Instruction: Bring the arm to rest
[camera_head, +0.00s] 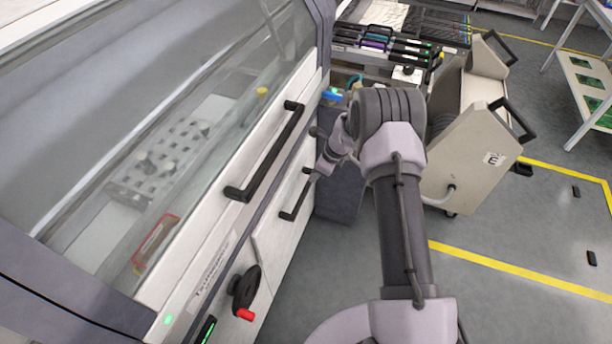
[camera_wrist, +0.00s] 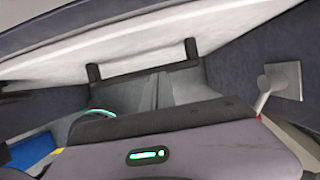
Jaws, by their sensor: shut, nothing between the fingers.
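My arm rises from the bottom of the head view, bends at a dark ribbed elbow and folds down to the left. My gripper (camera_head: 320,169) is small there, at the end of the wrist, close to the front of a white machine (camera_head: 285,225). It is shut and empty. It looks near the lower black handle (camera_head: 290,214), but I cannot tell whether they touch. In the wrist view a grey housing with a green light fills the bottom, and the fingertips cannot be made out. A dark bar handle on a pale panel (camera_wrist: 135,45) lies beyond it.
A longer black handle (camera_head: 268,155) runs along the machine's glass cover (camera_head: 150,110). A beige trolley (camera_head: 470,160) stands right of my arm, and a feeder rack (camera_head: 385,42) behind.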

